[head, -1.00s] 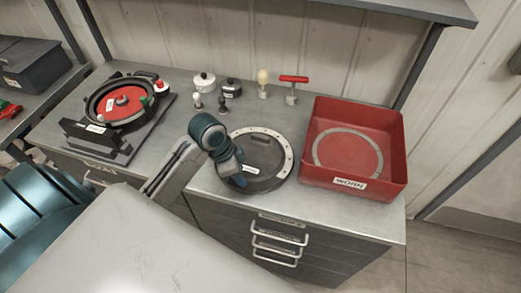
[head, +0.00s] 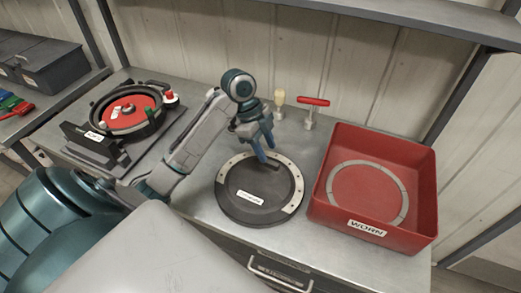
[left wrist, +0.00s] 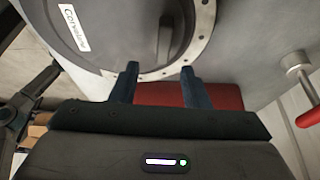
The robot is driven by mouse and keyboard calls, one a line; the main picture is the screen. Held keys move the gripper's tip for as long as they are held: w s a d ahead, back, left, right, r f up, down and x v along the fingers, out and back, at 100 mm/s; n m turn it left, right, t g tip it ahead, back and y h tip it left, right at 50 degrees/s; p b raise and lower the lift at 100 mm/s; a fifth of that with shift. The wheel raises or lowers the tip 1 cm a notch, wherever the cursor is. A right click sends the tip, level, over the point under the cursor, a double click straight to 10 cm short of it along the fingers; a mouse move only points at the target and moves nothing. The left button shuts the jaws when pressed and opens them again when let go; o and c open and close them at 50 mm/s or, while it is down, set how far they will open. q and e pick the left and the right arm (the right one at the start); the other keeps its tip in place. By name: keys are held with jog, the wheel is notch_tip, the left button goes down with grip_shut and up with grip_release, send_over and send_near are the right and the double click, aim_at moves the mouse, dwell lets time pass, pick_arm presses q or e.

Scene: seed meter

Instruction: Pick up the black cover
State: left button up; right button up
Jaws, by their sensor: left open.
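My left gripper (head: 267,154) is open and points down over the cover's far edge, hiding part of the bar. In the left wrist view nothing is held between the gripper's fingers (left wrist: 160,68).
A red bin (head: 425,205) labelled WORN stands close to the cover's right. A red T-handle tool (head: 312,101) and a pale-knobbed tool (head: 279,98) stand behind. A dark round device with a red disc (head: 122,117) sits left. Bare bench lies between it and the cover.

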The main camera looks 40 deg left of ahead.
aim_at(272, 162)
pick_arm(q)
jog(key=shift+w+d+f+p, duration=0.1)
jog(key=shift+d+f+p, duration=0.05)
jog(key=shift+f+p, duration=0.2)
jog(key=x, duration=0.1)
jog(key=p+x, duration=0.1)
jog(key=x, duration=0.1)
jog(key=shift+f, duration=0.75)
jog(key=shift+w, duration=0.1)
pick_arm(e)
jog(key=shift+w+d+r, duration=0.25)
jog(key=shift+w+r, duration=0.15)
jog(key=shift+r, duration=0.2)
jog(key=shift+w+d+r, duration=0.25)
jog(key=shift+w+r, duration=0.15)
jog(key=shift+r, duration=0.15)
pick_arm(q)
grip_shut()
pick_arm(e)
jog(key=shift+a, duration=0.15)
